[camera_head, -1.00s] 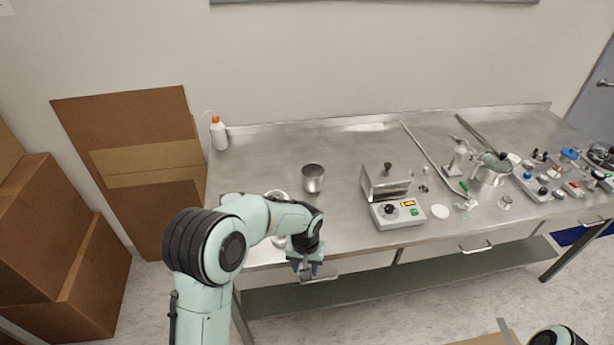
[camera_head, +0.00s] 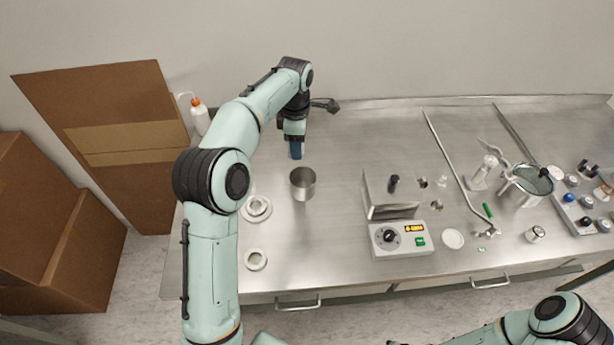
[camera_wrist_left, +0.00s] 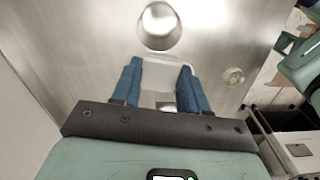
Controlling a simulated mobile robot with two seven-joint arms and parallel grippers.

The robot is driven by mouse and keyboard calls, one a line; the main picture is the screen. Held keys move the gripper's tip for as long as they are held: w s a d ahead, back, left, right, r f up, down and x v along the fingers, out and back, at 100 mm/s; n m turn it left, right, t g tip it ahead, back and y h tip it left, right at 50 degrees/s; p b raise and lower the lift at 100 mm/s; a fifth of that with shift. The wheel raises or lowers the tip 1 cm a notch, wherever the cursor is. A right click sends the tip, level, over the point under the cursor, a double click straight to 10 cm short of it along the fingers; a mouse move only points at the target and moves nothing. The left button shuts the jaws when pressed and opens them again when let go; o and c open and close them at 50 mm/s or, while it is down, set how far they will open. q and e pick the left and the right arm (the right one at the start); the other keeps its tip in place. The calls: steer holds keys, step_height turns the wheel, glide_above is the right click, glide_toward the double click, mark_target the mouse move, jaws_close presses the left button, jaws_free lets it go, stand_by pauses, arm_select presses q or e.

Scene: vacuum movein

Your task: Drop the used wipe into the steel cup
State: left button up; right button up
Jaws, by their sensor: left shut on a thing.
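The steel cup (camera_head: 303,184) stands upright on the steel bench, and its inside looks empty from above. My left gripper (camera_head: 296,151) points down just behind the cup, a little left of its middle, not over its mouth. In the left wrist view its blue fingers (camera_wrist_left: 160,88) are shut on a pale, flat piece, the wipe (camera_wrist_left: 167,75). The cup (camera_wrist_left: 160,25) shows there just beyond the fingertips, apart from them. In the head view the wipe is hidden behind the blue fingers. My right arm shows at the lower right, but its gripper is out of view.
Two round metal fittings (camera_head: 257,208) lie left of the cup near the front edge. A control box with a display (camera_head: 400,238) stands to the right. A white bottle with an orange cap (camera_head: 199,117) stands at the back left. Bare bench lies between cup and box.

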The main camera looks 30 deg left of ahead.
arm_select(q)
steer(key=shift+s+f, duration=0.4)
steer(key=shift+f, duration=0.35)
step_height(320, 180, down, 4)
steer(key=shift+w+f+b, duration=0.1)
steer(key=shift+b, duration=0.75)
arm_select(e)
steer(key=s+f, duration=0.2)
steer(key=s, duration=0.1)
steer(key=shift+s+f, duration=0.15)
arm_select(q)
steer(key=shift+w, duration=0.1)
steer(key=o, duration=1.1)
